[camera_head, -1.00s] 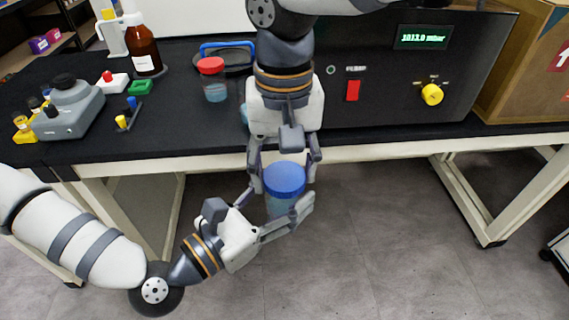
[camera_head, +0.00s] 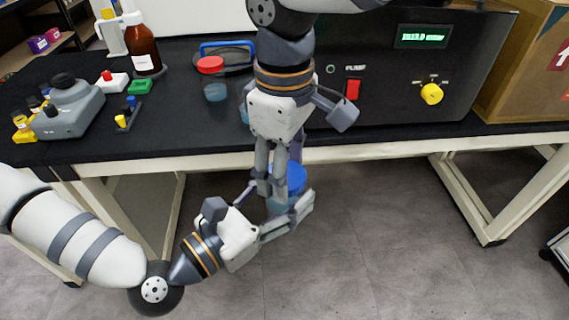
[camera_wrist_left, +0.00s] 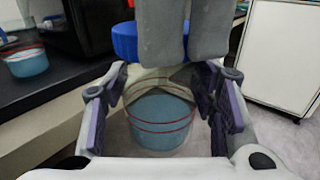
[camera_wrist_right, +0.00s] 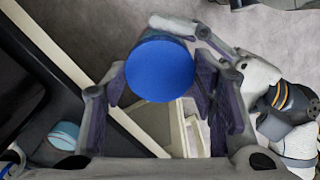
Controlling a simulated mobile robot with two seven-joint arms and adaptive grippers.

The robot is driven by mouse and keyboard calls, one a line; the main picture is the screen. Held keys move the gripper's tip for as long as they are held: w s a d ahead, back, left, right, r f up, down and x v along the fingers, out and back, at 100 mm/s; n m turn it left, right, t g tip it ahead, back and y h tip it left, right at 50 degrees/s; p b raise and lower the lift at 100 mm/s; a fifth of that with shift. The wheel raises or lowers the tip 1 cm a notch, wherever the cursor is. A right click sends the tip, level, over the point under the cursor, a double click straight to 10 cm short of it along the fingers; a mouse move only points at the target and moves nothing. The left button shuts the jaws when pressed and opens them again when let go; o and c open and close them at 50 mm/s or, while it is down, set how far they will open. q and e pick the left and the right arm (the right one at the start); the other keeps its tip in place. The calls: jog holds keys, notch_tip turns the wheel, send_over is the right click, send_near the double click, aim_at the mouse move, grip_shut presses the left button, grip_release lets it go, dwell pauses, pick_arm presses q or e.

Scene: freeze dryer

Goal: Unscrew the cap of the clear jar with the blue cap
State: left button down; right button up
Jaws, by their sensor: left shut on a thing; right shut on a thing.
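The clear jar (camera_wrist_left: 160,122) holds bluish contents and hangs in front of the bench, off the table. My left gripper (camera_head: 283,208) is shut around the jar body from the side. The blue cap (camera_head: 297,178) is on top of the jar; it also shows between the fingers in the right wrist view (camera_wrist_right: 160,70). My right gripper (camera_head: 279,186) comes down from above and is shut on the blue cap. Its fingers hide part of the cap in the head and left wrist views.
The machine with a green display (camera_head: 423,37) is at right. Bottles and small tools stand at left. The floor in front of the bench is clear.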

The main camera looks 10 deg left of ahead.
jog(key=shift+r, duration=0.2)
jog(key=shift+r, duration=0.9)
